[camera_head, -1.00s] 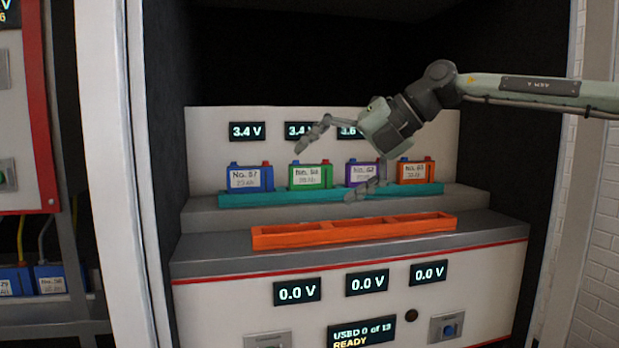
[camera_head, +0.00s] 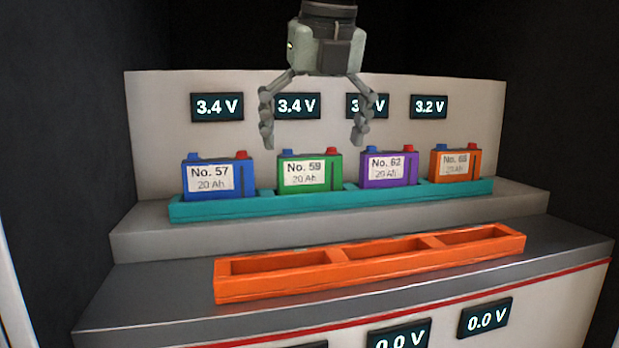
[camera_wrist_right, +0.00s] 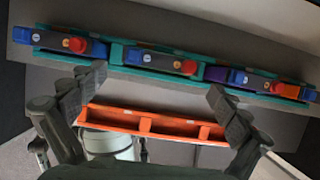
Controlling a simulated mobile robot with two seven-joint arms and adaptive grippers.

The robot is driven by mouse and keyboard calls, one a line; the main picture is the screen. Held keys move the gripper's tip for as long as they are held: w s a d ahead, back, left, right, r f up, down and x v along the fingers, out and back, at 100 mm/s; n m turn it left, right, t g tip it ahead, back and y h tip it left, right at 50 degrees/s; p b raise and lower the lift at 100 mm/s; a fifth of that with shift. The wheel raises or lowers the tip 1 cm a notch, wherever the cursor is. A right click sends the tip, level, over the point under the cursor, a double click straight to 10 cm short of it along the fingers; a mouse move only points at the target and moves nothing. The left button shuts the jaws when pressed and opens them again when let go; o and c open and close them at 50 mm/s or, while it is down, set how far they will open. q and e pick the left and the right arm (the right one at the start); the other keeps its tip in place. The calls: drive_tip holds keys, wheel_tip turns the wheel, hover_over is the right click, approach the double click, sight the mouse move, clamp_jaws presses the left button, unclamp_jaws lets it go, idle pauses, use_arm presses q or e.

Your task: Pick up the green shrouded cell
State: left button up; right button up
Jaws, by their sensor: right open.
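The green shrouded cell (camera_head: 309,173) is labelled No. 59, 20 Ah, and has a blue and a red terminal on top. It stands upright in the teal rack (camera_head: 330,199), second from the left. In the right wrist view its dark top (camera_wrist_right: 160,61) shows just beyond my fingertips. My right gripper (camera_head: 313,137) points down, open and empty, its fingers spread above the green cell and apart from it. The right finger hangs near the purple cell's blue terminal. My left gripper is not in view.
A blue cell (camera_head: 217,178) stands left of the green one; a purple cell (camera_head: 389,169) and an orange cell (camera_head: 456,164) stand right. An empty orange tray (camera_head: 370,266) with three compartments lies in front. Voltage displays (camera_head: 217,107) line the back panel; dark walls flank both sides.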

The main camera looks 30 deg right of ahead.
sight(312, 155)
drive_tip(key=x, duration=0.5)
drive_tip(key=shift+w, duration=0.1)
drive_tip(key=shift+w+d+f, duration=0.1)
drive_tip(key=shift+w+f, duration=0.1)
drive_tip(key=shift+f, duration=0.1)
drive_tip(key=c, duration=1.3)
drive_tip(key=shift+c, duration=0.2)
drive_tip(key=shift+r, duration=0.15)
